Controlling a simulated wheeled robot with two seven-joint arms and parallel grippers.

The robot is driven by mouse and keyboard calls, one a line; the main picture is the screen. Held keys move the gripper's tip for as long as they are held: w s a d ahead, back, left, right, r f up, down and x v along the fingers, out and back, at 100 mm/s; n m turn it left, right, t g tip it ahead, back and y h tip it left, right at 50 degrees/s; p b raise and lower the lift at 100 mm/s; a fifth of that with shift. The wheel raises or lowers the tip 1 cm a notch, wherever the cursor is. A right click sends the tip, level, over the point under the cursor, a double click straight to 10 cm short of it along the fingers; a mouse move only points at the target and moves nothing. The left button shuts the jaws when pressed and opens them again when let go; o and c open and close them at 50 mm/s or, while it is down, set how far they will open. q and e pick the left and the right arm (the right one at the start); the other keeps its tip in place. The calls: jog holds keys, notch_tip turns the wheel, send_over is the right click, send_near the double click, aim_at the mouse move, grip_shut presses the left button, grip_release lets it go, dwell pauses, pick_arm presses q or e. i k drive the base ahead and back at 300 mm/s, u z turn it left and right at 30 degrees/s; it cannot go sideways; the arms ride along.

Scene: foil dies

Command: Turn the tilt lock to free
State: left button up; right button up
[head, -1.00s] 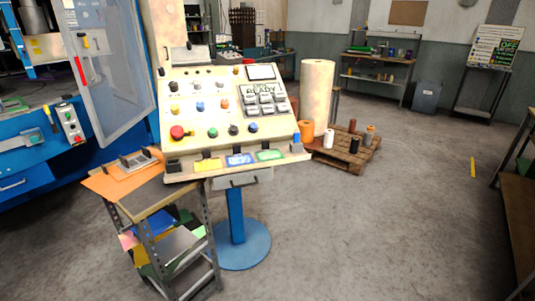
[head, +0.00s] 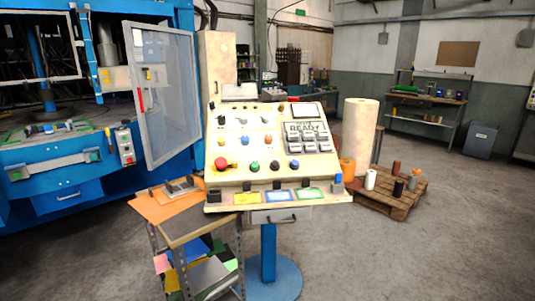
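A sloped cream control console (head: 213,152) stands on a blue pedestal near the middle of the head view. Neither of my grippers is in view.
A blue press (head: 100,180) with an open clear door (head: 167,95) stands at the left. A small cart (head: 190,222) sits against the console's front left. A pallet (head: 390,201) with rolls is behind right. The floor (head: 430,255) at front right is clear.

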aim_at(212, 105)
jog(key=u, duration=0.5)
jog(key=k, duration=0.6)
jog(key=u, duration=1)
jog(key=i, duration=0.7)
jog(key=u, duration=0.65)
jog(key=i, duration=2.2)
jog(key=z, duration=0.55)
jog(key=i, duration=1)
jog(key=z, duration=1.65)
jog(key=i, duration=0.75)
jog(key=z, duration=0.6)
